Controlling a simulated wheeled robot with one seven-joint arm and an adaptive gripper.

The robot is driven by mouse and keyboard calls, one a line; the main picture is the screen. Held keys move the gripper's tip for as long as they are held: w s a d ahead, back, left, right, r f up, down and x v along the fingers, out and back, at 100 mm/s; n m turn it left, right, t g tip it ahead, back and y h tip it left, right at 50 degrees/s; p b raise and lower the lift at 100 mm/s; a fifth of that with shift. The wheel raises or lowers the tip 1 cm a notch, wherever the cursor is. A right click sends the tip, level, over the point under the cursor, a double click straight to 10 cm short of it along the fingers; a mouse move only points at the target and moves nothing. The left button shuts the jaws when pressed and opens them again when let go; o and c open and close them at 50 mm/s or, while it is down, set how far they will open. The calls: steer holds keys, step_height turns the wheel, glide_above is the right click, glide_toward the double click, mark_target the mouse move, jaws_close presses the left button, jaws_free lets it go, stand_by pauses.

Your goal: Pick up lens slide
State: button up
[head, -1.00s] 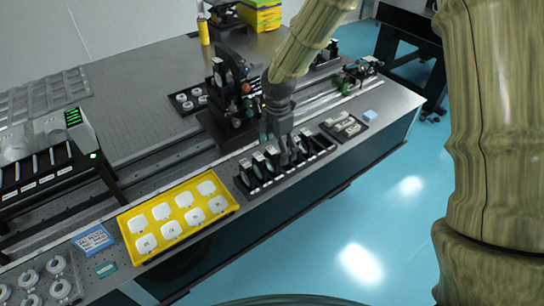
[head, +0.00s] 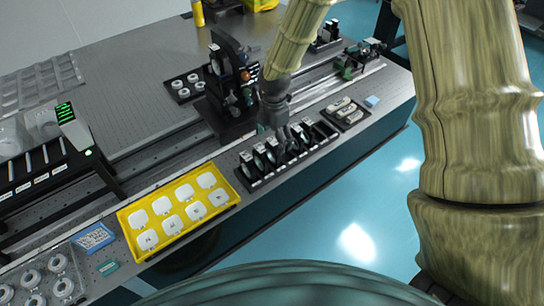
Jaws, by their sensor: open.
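Several dark lens slides (head: 258,157) stand upright in a row in a black rack (head: 255,184) near the front edge of the optical table. Pale round lens faces show on some of them. My gripper (head: 282,146) points down at the middle of this row, with its fingertips among or just above the slides. It is open. Whether a slide stands between the fingers cannot be told, as the gripper and the neighbouring slides hide that spot.
A yellow tray (head: 126,216) with several white pieces lies left of the rack. A dark optical mount (head: 222,80) stands behind. The blue floor (head: 345,220) in front is clear.

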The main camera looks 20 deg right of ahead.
mark_target(273, 149)
steer(key=shift+s+f+p, duration=0.15)
steer(key=shift+f+p, duration=0.25)
steer(key=shift+f, duration=0.05)
steer(key=f, duration=0.1)
steer(key=p, duration=0.1)
steer(key=f, duration=0.1)
steer(key=shift+a+f, duration=0.25)
steer(key=shift+f, duration=0.1)
steer(key=shift+f+p, duration=0.3)
steer(key=shift+f, duration=0.5)
steer(key=c, duration=1.2)
